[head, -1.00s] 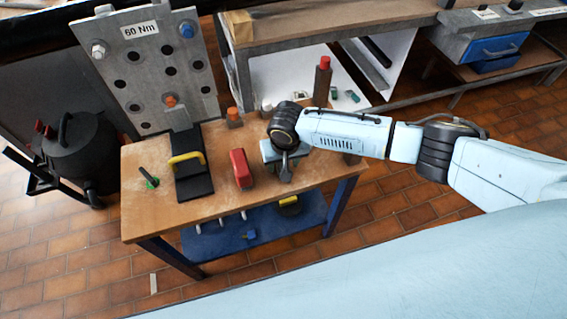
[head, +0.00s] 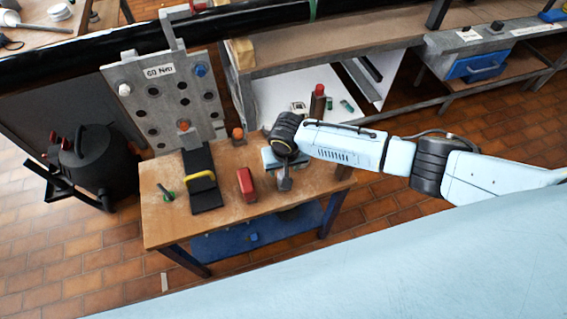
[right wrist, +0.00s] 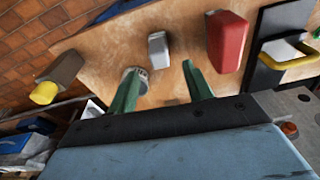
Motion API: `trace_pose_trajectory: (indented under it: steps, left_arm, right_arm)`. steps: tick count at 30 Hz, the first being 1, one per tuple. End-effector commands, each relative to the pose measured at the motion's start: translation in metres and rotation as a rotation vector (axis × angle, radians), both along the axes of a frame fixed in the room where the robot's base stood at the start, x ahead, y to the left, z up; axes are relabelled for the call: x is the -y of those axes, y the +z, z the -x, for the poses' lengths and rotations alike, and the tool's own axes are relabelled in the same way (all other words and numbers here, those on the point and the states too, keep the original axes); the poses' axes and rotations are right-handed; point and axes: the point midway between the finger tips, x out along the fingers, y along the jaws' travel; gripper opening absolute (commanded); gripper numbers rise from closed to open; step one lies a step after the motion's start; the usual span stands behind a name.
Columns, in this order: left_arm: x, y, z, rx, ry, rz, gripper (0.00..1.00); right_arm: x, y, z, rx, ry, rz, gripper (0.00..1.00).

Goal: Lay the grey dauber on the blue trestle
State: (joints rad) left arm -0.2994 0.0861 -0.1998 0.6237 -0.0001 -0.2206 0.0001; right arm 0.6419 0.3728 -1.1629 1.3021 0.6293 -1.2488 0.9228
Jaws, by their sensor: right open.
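A small grey block (head: 284,184), which I take for the dauber, stands on the wooden table just in front of my right gripper. It also shows in the right wrist view (right wrist: 158,50), beyond the fingertips and apart from them. My right gripper (right wrist: 160,88) is open, its two green fingers spread with nothing held between them. In the head view the wrist hides most of it. My left gripper is in no view. I cannot make out a clear blue trestle; the table has a blue lower shelf (head: 225,243) and dark blue legs.
A red block (head: 247,185) stands left of the grey block, then a black board with a yellow handle (head: 202,181) and a small green item (head: 168,196). A drilled grey plate (head: 170,100) rises behind. A yellow-capped brown post (right wrist: 62,75) is near the right wrist.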

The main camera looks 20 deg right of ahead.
Motion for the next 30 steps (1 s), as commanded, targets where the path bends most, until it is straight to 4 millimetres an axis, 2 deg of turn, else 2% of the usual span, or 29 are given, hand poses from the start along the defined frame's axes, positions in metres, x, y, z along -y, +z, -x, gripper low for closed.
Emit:
trace_pose_trajectory:
  steps: [1,9,23,26,29,30]
  left_arm:
    - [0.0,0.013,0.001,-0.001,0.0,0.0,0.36]
    - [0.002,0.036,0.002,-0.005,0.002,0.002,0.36]
    - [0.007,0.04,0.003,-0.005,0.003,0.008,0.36]
    - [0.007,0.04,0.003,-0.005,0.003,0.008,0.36]
    - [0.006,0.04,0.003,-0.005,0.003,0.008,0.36]
    - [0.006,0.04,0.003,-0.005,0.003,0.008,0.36]
  right_arm:
    - [0.0,0.011,0.001,-0.001,0.0,0.0,0.51]
    - [-0.001,0.029,0.005,-0.001,0.0,-0.001,0.51]
    - [0.0,0.03,0.006,-0.001,0.0,-0.003,0.51]
    - [0.0,0.014,0.011,0.004,0.005,-0.026,0.51]
    - [0.006,-0.024,0.025,0.021,0.015,-0.068,0.51]
    - [0.012,-0.046,0.037,0.03,0.022,-0.081,0.51]
